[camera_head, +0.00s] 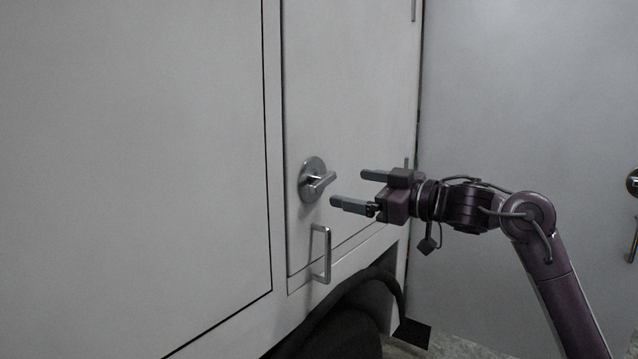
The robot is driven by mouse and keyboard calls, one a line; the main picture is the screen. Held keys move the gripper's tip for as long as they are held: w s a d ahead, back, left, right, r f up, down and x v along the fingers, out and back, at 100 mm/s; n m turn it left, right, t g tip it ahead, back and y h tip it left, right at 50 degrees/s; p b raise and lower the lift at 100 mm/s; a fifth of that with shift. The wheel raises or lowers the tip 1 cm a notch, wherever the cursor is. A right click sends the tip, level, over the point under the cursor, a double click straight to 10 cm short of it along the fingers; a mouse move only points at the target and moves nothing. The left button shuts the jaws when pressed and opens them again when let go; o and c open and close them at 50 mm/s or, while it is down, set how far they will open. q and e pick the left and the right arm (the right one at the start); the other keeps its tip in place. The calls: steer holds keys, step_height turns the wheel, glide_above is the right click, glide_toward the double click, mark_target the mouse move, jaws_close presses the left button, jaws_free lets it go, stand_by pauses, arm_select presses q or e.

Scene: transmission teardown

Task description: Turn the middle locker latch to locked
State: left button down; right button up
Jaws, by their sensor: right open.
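A metal latch (313,180) with a round base plate and a short lever sits on a pale grey locker door (340,90). The lever points to the right and slightly up in the picture. My right gripper (347,188) is open, its two fingers pointing left toward the latch. The fingertips are just right of the lever, and a small gap seems to lie between them. The gripper holds nothing. My left gripper is not in view.
A metal pull handle (324,254) sticks out below the latch. A dark rounded shape (345,315) lies under the door's lower edge. A large grey panel (130,150) fills the left, and another pale surface (520,90) stands at the right, with dark fittings at its edge.

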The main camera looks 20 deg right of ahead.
mark_target(327, 183)
steer(key=p+x, duration=0.2)
steer(key=x, duration=0.4)
steer(key=shift+w+p, duration=0.25)
steer(key=shift+p, duration=0.1)
steer(key=shift+w+a+f, duration=0.1)
steer(key=shift+w+a, duration=0.1)
steer(key=shift+w, duration=0.05)
steer(key=c, duration=1)
